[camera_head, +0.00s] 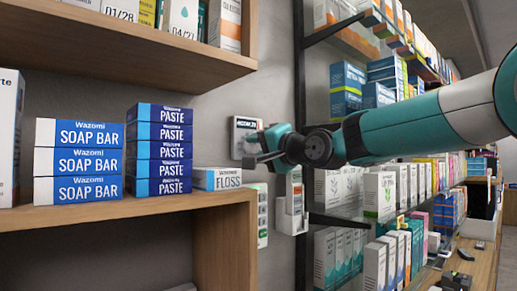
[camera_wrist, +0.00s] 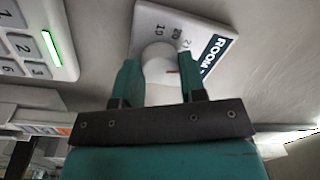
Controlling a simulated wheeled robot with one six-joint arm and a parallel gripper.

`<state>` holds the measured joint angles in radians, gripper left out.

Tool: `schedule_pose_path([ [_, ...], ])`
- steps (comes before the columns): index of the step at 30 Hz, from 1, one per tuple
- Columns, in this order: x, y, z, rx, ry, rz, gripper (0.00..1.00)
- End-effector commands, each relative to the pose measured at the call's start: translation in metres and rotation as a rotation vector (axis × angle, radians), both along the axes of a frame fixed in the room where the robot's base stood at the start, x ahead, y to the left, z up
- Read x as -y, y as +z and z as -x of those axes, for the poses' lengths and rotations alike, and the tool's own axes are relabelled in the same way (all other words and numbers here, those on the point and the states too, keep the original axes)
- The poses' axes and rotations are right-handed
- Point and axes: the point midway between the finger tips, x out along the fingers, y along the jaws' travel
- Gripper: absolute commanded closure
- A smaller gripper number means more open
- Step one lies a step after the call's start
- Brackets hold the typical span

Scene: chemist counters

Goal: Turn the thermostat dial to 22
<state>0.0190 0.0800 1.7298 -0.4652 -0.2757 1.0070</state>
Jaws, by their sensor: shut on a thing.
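The thermostat is a white wall plate (camera_head: 240,124) on the grey wall, partly hidden behind my gripper (camera_head: 262,146) in the head view. In the wrist view the plate (camera_wrist: 150,20) appears tilted, with a dark strip reading "ROOM" and the numbers 19, 20 and part of 21 visible. Its round white dial (camera_wrist: 158,62) has a red mark on its right side in this view. My gripper (camera_wrist: 160,82) has one finger on each side of the dial and is shut on it. The number the mark points to cannot be read.
A keypad (camera_wrist: 30,42) with a lit green bar is close by on the wall. A wooden shelf (camera_head: 150,207) at left holds soap, paste and floss (camera_head: 217,179) boxes. A white wall holder (camera_head: 292,215) and glass shelves of boxes stand at right.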

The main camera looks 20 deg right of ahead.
Motion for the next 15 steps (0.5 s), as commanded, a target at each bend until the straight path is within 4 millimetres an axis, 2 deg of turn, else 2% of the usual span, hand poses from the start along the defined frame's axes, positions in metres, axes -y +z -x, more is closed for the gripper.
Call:
schedule_pose_path([
  [7,0.0001,0.0010,0.0000,0.003,0.000,0.001,0.86],
  [8,0.0001,0.0009,0.0000,0.003,0.000,0.001,0.55],
  [10,0.0002,0.0008,0.0001,0.003,0.000,0.001,0.39],
  [11,0.0001,0.0008,0.0000,0.003,0.000,0.001,0.36],
  [15,0.0001,0.0005,0.0000,0.002,-0.001,0.001,0.36],
])
